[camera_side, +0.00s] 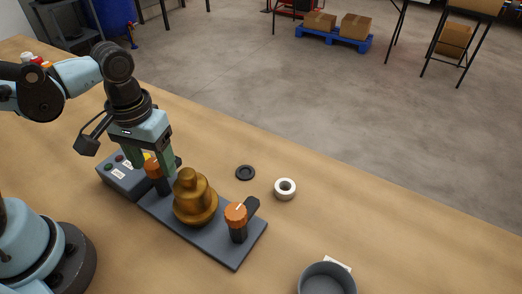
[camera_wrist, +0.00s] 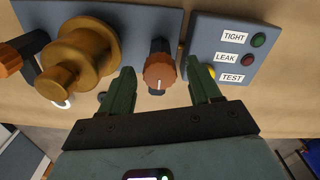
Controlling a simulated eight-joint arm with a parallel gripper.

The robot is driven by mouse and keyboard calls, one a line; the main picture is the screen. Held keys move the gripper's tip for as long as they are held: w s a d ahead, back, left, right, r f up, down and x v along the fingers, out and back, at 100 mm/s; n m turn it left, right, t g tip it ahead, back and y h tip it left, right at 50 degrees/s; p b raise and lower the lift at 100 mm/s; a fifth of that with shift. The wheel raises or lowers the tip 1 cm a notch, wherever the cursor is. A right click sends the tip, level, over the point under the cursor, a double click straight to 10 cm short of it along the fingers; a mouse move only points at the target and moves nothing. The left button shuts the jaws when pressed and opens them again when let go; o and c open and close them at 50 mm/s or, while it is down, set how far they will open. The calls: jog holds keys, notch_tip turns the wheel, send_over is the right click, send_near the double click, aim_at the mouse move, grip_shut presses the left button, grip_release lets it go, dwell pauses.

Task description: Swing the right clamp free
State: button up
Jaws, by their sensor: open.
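A brass stepped body (camera_side: 193,198) stands on a grey base plate (camera_side: 222,244), with an orange-knobbed clamp on each side. One clamp (camera_side: 153,168) is beside the control box; it also shows in the wrist view (camera_wrist: 159,70). The other clamp (camera_side: 236,214) is at the plate's right end in the side view and at the left edge of the wrist view (camera_wrist: 10,61). I cannot tell which is called right. My gripper (camera_side: 150,175) is open, fingers on either side of the box-side knob, with gaps beside it in the wrist view (camera_wrist: 162,82).
A grey control box (camera_side: 125,178) with TIGHT, LEAK and TEST labels adjoins the clamp at my gripper. A black ring (camera_side: 245,172), a white ring (camera_side: 285,189) and a grey round bin (camera_side: 327,280) sit on the table. The table beyond the plate is otherwise mostly clear.

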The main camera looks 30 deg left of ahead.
notch_tip(320, 180, up, 12)
dwell(0.9)
